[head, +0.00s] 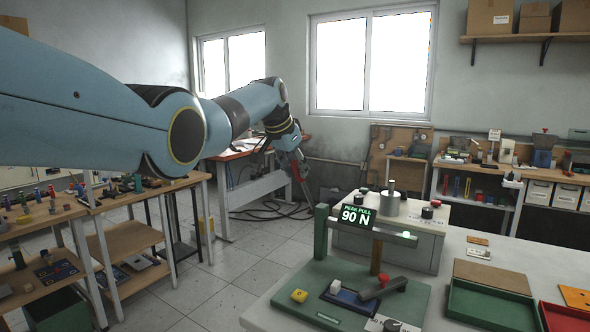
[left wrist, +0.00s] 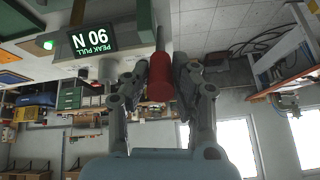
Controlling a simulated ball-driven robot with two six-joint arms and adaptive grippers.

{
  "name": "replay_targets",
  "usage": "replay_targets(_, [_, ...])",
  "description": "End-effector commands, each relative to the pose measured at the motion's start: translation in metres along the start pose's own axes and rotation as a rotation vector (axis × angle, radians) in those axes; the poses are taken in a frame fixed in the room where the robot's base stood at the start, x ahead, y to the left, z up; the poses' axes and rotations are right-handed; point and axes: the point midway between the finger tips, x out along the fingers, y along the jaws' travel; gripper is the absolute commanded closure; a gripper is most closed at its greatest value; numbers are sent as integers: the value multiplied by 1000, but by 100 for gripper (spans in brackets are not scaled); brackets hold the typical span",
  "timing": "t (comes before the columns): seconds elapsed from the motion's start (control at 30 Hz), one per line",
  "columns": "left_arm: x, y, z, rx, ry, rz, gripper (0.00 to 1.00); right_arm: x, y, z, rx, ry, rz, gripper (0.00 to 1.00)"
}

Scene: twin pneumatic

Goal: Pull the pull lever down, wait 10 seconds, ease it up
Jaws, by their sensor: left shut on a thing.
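The pull lever's red grip (left wrist: 160,77) sits between the two fingers of my left gripper (left wrist: 161,80), which is shut on it. In the head view the red grip (head: 296,171) shows small at the end of my left gripper (head: 299,160), beside and above the green frame (head: 321,232). A thin rod (left wrist: 160,40) runs from the grip toward the frame; its pivot cannot be made out. A display (head: 357,217) on the frame reads "PEAK PULL 90 N". A green light (head: 408,236) glows on the crossbar. My right gripper is not in view.
The green base (head: 340,290) carries a yellow button block (head: 299,296) and a dark lever-like part (head: 385,287). A grey box with knobs (head: 408,220) stands behind. A green tray (head: 490,305) lies at right. Floor is open left of the bench.

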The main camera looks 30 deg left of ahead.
Motion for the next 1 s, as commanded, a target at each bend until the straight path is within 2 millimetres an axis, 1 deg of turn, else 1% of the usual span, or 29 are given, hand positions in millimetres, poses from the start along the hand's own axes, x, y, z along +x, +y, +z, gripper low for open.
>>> replay_targets(0.07, [-2, -1, -2, -1, -11, 1, 100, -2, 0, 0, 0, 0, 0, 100])
replay_targets(0.63, [-2, -1, -3, -1, -29, 4, 100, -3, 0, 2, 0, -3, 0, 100])
replay_targets(0.67, [-2, -1, -3, -1, -29, 4, 73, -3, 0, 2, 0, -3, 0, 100])
replay_targets(0.8, [-2, -1, -3, -1, -29, 4, 55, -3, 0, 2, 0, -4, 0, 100])
replay_targets(0.83, [-3, -2, -2, -1, -29, 3, 52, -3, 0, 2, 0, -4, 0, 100])
replay_targets(1.0, [-3, -3, -2, -1, -30, 2, 52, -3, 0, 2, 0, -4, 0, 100])
